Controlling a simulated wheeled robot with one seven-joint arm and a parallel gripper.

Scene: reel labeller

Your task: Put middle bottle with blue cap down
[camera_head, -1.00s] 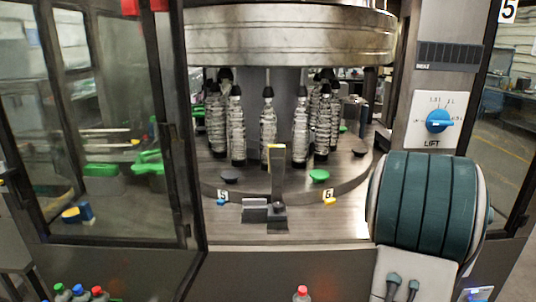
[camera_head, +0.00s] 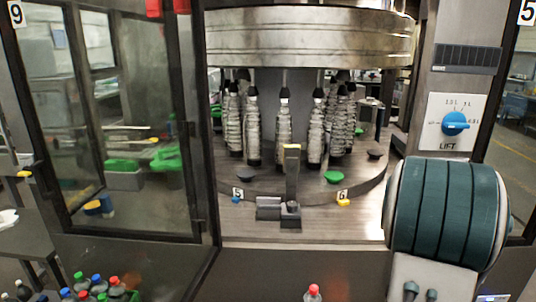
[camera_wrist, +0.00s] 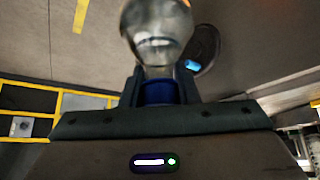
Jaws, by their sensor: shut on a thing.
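In the wrist view, my gripper (camera_wrist: 160,95) is shut on a bottle (camera_wrist: 158,38) with a blue cap (camera_wrist: 159,92). The cap is between the fingers, and the clear grey body extends beyond them toward the top of the picture. What lies under the bottle is unclear. My gripper does not show in the head view. There, several bottles (camera_head: 97,287) with blue, red, green and dark caps stand at the lower left. One bottle with a red cap (camera_head: 314,290) shows at the bottom centre.
A glass door (camera_head: 130,130) is at left. Yellow lines (camera_wrist: 80,15) cross the wrist view's surroundings.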

